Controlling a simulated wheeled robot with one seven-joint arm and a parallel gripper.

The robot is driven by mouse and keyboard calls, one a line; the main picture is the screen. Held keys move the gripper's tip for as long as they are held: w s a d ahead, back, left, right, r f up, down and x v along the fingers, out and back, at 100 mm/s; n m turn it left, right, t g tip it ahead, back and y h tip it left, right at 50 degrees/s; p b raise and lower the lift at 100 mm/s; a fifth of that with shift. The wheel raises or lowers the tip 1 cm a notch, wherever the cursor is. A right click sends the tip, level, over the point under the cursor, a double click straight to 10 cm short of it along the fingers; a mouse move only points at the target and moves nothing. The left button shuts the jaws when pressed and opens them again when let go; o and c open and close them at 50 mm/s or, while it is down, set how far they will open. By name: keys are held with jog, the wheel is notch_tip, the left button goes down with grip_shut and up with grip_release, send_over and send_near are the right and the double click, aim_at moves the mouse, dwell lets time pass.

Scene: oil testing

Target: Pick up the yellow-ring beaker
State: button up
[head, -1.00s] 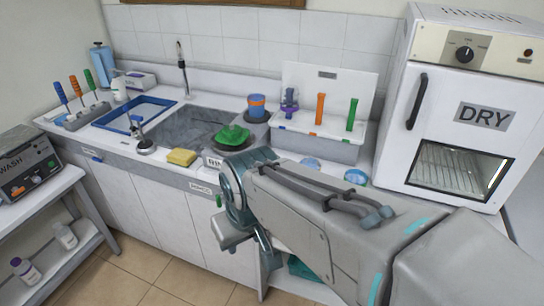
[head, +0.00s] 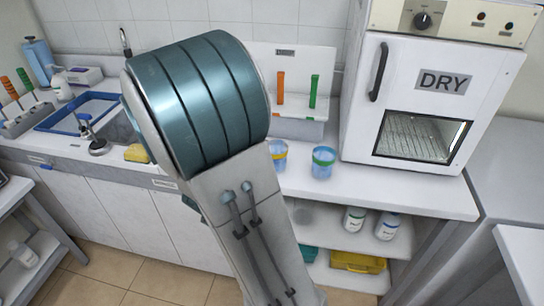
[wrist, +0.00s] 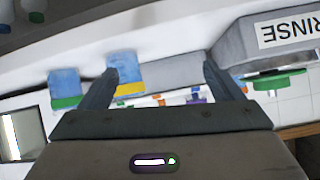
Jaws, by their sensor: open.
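The yellow-ring beaker (head: 279,157) is blue with a yellow band and stands on the counter, its left side partly hidden by my arm in the head view. In the wrist view, which looks inverted, the yellow-ring beaker (wrist: 126,70) is partly behind the left finger. My gripper (wrist: 161,72) is open and empty, its fingers pointing toward the counter. The beaker appears beyond the fingers and left of the middle of the gap; I cannot tell the exact distance. My arm hides the gripper in the head view.
A green-ring beaker (head: 323,163) stands just right of the yellow-ring one, also seen in the wrist view (wrist: 66,84). Behind are a grey rack box (head: 298,128) and the DRY oven (head: 425,60). The RINSE station (wrist: 250,45) is at right in the wrist view. Bottles (head: 386,225) stand on the shelf below.

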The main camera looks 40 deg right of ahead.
jog(key=d+h, duration=0.1)
jog(key=d, duration=0.2)
jog(key=d+f+m+g+h+b, duration=0.1)
jog(key=d, duration=0.3)
jog(key=d+f+g+h, duration=0.1)
jog(key=d+h, duration=0.1)
jog(key=d, duration=0.2)
jog(key=shift+s+d+f+m, duration=0.1)
jog(key=shift+s+f+m, duration=0.1)
jog(key=shift+m, duration=0.2)
jog(key=shift+w+r+x, duration=0.1)
jog(key=shift+w+x, duration=0.1)
jog(key=shift+x, duration=1.25)
jog(key=shift+w+r+x, duration=0.15)
jog(key=shift+x, duration=1.3)
jog(key=shift+c, duration=0.4)
jog(key=c, duration=1.1)
